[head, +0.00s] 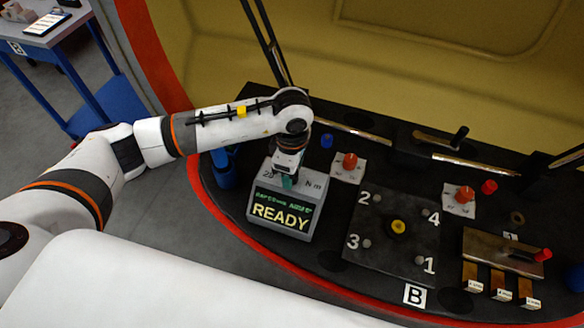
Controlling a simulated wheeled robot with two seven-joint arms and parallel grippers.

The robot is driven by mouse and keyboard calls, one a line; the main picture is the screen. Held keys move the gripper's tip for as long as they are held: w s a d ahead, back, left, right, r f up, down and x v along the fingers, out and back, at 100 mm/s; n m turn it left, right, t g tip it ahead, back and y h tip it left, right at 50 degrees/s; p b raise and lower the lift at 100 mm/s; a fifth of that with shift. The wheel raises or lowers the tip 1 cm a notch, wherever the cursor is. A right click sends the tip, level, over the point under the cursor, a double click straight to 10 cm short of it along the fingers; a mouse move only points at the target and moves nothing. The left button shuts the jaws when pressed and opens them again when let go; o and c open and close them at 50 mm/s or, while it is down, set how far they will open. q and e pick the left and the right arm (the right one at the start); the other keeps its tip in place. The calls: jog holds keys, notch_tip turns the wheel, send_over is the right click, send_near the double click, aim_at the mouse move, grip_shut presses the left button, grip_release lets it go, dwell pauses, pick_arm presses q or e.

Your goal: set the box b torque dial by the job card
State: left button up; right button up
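The torque box (283,228) is a grey box with a lit screen reading READY in yellow under a smaller green line I cannot read clearly. Its sloped top carries a partly covered number on the left and "Nm" on the right. My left gripper (288,180) points down onto the middle of that top, at or just above it. It covers the dial, and a small green piece shows at its tip. Whether its fingers are open or shut cannot be seen. My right gripper is not in view. A white card or tablet (47,24) lies on the blue cart, too small to read.
Right of the box is a dark plate (393,238) numbered 1 to 4 with a yellow centre, beside a B label (415,295). Red knobs (350,161), a blue cap (327,140), levers and a metal block with tags (500,255) crowd the black console. The blue cart (88,78) stands far left.

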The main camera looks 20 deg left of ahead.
pick_arm(q)
notch_tip(320, 180, up, 12)
jog(key=b, duration=0.1)
dwell(0.5)
